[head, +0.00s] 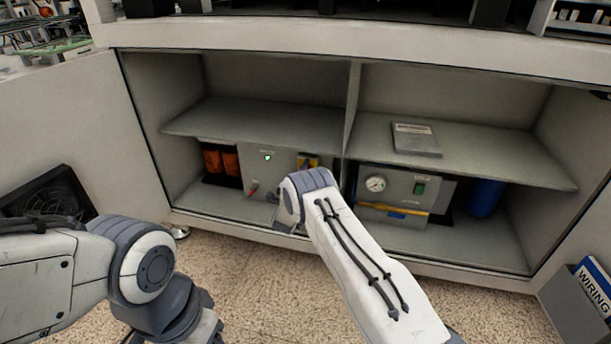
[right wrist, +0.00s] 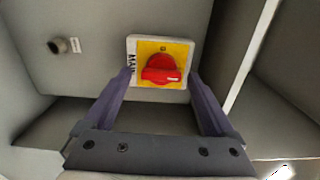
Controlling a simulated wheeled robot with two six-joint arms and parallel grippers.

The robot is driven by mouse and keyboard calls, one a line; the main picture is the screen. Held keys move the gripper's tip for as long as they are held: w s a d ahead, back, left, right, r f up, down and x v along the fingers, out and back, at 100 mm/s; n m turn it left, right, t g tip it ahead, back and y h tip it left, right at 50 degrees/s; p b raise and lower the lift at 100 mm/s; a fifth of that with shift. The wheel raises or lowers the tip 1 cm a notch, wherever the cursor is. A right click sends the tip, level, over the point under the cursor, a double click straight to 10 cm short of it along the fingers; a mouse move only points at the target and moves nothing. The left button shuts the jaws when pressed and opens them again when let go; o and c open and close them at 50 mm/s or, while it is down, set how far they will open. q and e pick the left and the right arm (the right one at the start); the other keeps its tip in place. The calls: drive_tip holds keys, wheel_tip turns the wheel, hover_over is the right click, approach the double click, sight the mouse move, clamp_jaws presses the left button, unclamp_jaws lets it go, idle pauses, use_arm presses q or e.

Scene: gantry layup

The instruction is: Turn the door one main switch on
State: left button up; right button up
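The main switch (right wrist: 160,68) is a red rotary knob on a yellow plate marked MAIN, set on a grey box in the cabinet. In the right wrist view the knob's bar lies roughly level. My right gripper (right wrist: 162,80) is open, with one finger on each side of the switch plate; I cannot tell whether it touches.
The grey control box (head: 262,170) has a lit indicator and stands on the cabinet's lower level beside orange cylinders (head: 221,161). Right of the divider is a unit with a gauge (head: 376,184) and a green switch (head: 419,188). A shelf (head: 480,160) hangs above.

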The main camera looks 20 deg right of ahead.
drive_tip(key=p+v, duration=0.4)
drive_tip(key=v, duration=0.6)
drive_tip(key=shift+s, duration=0.2)
drive_tip(key=shift+a, duration=0.15)
